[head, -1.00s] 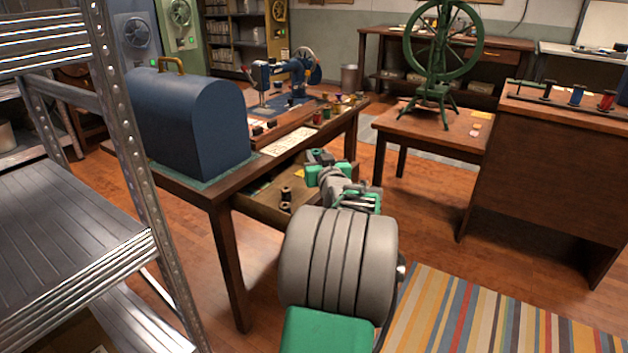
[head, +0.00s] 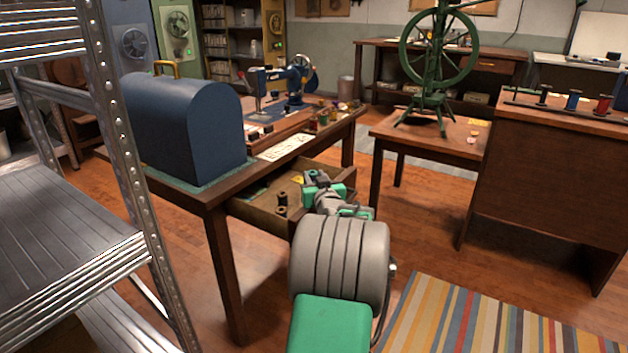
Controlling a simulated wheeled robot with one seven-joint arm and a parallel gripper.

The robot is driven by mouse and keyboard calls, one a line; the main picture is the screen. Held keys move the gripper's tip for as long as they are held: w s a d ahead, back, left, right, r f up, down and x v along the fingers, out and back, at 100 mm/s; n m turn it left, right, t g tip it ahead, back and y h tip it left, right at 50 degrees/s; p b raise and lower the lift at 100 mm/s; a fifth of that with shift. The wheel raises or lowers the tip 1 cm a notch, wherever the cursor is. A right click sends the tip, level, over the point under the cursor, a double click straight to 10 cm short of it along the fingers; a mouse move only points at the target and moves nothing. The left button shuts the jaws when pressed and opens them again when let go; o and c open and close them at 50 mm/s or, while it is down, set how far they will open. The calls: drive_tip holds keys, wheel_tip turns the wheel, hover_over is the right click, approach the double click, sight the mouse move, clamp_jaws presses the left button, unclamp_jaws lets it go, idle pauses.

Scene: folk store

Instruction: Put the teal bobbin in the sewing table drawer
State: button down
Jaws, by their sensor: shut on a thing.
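The sewing table (head: 203,190) stands left of centre, with its drawer (head: 262,216) pulled out at the front. My gripper (head: 313,179) is over the drawer's right part, near its front. It is shut on a small dark teal thing (head: 311,174), which looks like the teal bobbin; the jaws and arm hide much of it. I cannot tell whether the bobbin touches the drawer floor. Dark spools (head: 282,204) stand inside the drawer, left of my gripper. My arm hides part of the drawer front.
A blue domed case (head: 190,130) and a sewing machine (head: 280,85) stand on the table. A metal shelf (head: 70,220) is close on the left. A small table with a green spinning wheel (head: 438,60) stands right. A striped rug (head: 480,315) lies on the floor.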

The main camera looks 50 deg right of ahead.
drive_tip(key=shift+f, duration=0.35)
drive_tip(key=shift+f, duration=0.15)
drive_tip(key=c, duration=1.4)
unclamp_jaws()
drive_tip(key=shift+a+f, duration=0.1)
drive_tip(key=o, duration=0.4)
drive_tip(key=shift+s+f, duration=0.1)
drive_tip(key=shift+f, duration=0.2)
drive_tip(key=shift+r, duration=0.15)
drive_tip(key=p+v, duration=0.1)
drive_tip(key=v, duration=0.3)
drive_tip(key=r+p+v, duration=0.1)
drive_tip(key=v, duration=0.3)
drive_tip(key=r+p+v, duration=0.1)
drive_tip(key=v, duration=0.3)
